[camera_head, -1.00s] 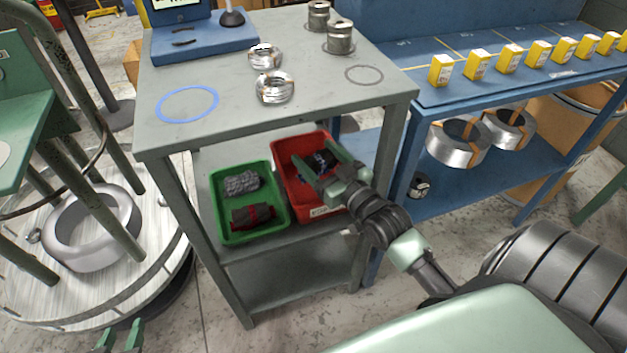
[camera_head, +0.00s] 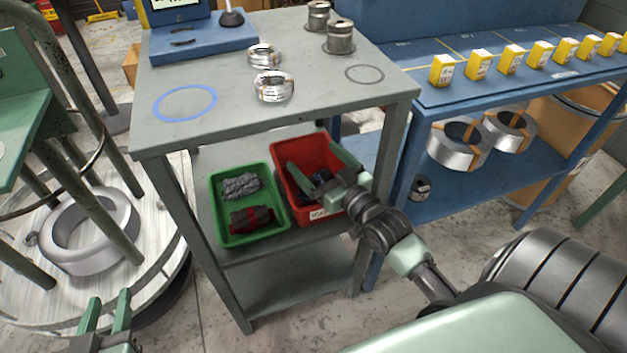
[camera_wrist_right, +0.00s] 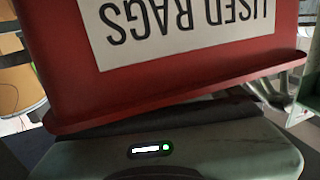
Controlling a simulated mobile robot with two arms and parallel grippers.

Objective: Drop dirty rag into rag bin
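The red rag bin (camera_head: 279,182) stands on the cart's middle shelf. The wrist view shows its wall (camera_wrist_right: 195,75) close up, with an upside-down label reading "USED RAGS". My right gripper (camera_head: 309,157) is over the bin with its two fingers spread apart. A dark, bluish rag (camera_head: 316,185) lies low in the bin, partly hidden by the gripper; no grip on it shows. A green tray (camera_head: 222,220) left of the bin holds a grey rag (camera_head: 241,186) and a dark rag with red (camera_head: 252,218). My left gripper (camera_head: 107,300) is open and empty at bottom left.
The cart's grey top (camera_head: 225,130) is above the bins and carries wire coils (camera_head: 273,87) and metal spools (camera_head: 340,38). A cart leg (camera_head: 392,165) stands right of the bin. A blue bench (camera_head: 470,95) with yellow boxes is at right.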

